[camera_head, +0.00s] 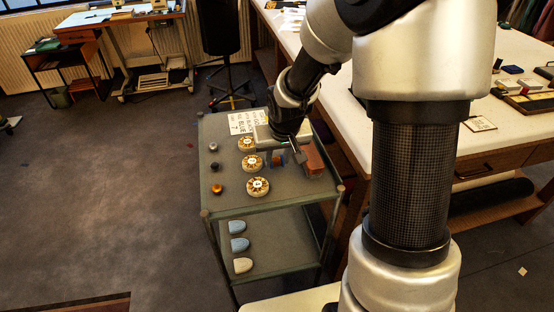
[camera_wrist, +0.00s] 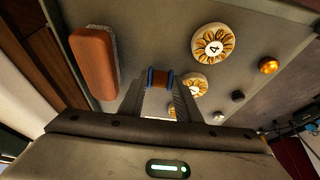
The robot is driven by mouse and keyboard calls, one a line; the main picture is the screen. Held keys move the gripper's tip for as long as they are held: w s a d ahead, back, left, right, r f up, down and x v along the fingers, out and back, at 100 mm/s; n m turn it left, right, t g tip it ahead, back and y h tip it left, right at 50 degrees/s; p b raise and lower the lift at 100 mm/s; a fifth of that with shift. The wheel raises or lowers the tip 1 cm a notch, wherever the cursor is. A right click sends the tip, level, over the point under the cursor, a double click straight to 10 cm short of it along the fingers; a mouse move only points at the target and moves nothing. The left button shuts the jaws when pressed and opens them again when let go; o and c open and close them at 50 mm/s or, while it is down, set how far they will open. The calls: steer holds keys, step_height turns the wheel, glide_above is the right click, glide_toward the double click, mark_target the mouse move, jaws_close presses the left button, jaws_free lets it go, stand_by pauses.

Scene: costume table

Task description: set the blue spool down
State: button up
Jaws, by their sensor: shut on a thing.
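The blue spool (camera_wrist: 160,78) has blue ends and a copper-brown middle. In the wrist view it lies crosswise between the two fingertips of my gripper (camera_wrist: 160,92), which is shut on it. In the head view a bit of the blue spool (camera_head: 278,160) shows under my gripper (camera_head: 284,156), over the right half of the cart's grey top (camera_head: 229,200). My gripper hides part of the spool. I cannot tell whether the spool touches the top or hangs just above it.
A brown brush-like block (camera_head: 314,160) lies close right of my gripper. Numbered round discs (camera_head: 258,188) stand in a column to the left, then small knobs, one gold (camera_head: 217,188). A printed sign (camera_head: 240,122) is at the back. The cart top's front right is clear.

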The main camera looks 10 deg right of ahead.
mark_target(278, 162)
steer(key=p+v, duration=1.6)
steer(key=p, duration=0.2)
steer(key=shift+s+r, duration=0.25)
steer(key=shift+s, duration=0.05)
steer(key=shift+f, duration=0.15)
